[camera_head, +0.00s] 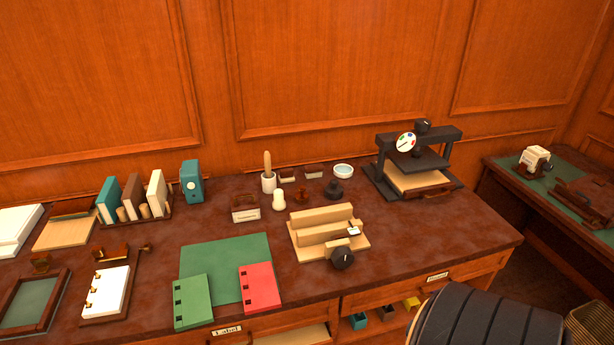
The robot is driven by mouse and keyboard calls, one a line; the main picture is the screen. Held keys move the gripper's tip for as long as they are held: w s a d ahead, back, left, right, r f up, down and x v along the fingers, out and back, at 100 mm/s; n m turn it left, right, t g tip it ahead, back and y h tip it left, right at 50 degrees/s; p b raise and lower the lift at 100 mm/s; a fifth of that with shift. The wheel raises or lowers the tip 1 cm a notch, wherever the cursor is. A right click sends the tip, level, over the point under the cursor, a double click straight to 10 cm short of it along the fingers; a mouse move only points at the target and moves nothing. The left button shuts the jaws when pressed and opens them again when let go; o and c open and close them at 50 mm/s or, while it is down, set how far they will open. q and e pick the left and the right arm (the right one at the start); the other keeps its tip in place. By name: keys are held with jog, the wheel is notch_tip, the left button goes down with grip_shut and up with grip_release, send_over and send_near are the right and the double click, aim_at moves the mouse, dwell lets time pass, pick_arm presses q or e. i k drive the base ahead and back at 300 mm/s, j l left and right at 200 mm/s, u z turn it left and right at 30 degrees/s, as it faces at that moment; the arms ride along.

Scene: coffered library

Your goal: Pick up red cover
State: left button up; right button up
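The red cover (262,288) is a flat red sheet with small dark square marks along its left edge. It lies at the front of the desk, on the right part of a dark green mat (225,257). A similar green cover (193,303) lies to its left, partly on the mat and reaching towards the desk's front edge. Nothing covers the red cover. Neither of my grippers shows in the head view.
A wooden block fixture with a black knob (342,258) stands right of the mat. A black press (416,165) stands at the back right. A white notepad (106,292) lies left. An open drawer (290,336) is below. A dark ribbed cylinder (490,322) fills the lower right.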

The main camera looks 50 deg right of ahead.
aim_at(262, 294)
jog(key=z, duration=1.1)
